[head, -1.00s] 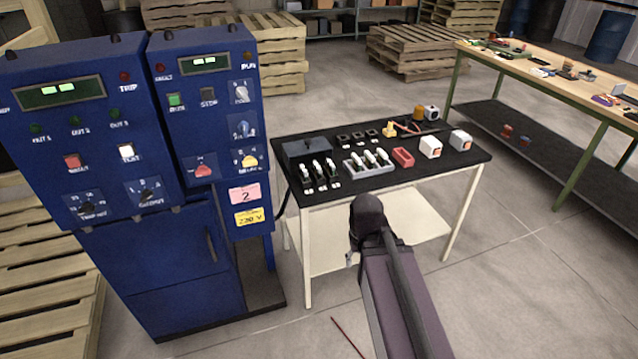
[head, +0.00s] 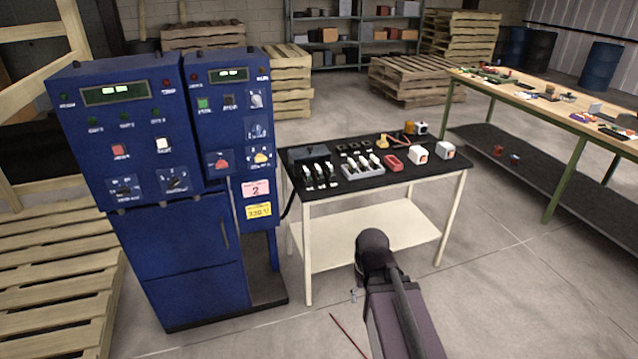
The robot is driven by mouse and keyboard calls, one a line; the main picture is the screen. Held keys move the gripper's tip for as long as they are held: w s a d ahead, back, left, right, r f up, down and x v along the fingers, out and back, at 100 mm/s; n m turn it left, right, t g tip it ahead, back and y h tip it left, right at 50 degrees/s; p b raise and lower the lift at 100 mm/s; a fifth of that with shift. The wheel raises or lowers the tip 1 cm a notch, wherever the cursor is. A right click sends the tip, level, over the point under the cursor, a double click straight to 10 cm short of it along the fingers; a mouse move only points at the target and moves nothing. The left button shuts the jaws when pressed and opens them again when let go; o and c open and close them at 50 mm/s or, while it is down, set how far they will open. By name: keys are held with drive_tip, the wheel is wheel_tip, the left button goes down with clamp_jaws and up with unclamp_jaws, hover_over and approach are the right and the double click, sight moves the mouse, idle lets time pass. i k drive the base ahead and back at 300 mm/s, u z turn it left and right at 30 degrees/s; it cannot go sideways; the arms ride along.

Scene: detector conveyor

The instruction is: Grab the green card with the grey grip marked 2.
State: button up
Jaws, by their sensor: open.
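The black-topped table (head: 425,166) stands right of the blue cabinet. Toward its left end, upright cards (head: 318,172) with dark and white parts stand in a row in front of a dark grey box (head: 308,154). Beside them, a light grey rack (head: 352,176) holds several more upright pieces. At this distance I cannot make out a green card, a grey grip or a number 2 on any of them. My arm rises from the bottom edge in front of the table. My gripper itself is not in view.
The blue cabinet (head: 185,265) has displays, knobs and a pink label marked 2 (head: 256,189). A wooden workbench (head: 545,100) stands right. Floor is open between.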

sight(318, 170)
drive_tip(key=z, duration=0.25)
drive_tip(key=k, duration=0.45)
drive_tip(key=u, duration=1.4)
drive_tip(key=i, duration=1.95)
drive_tip(key=u, duration=0.05)
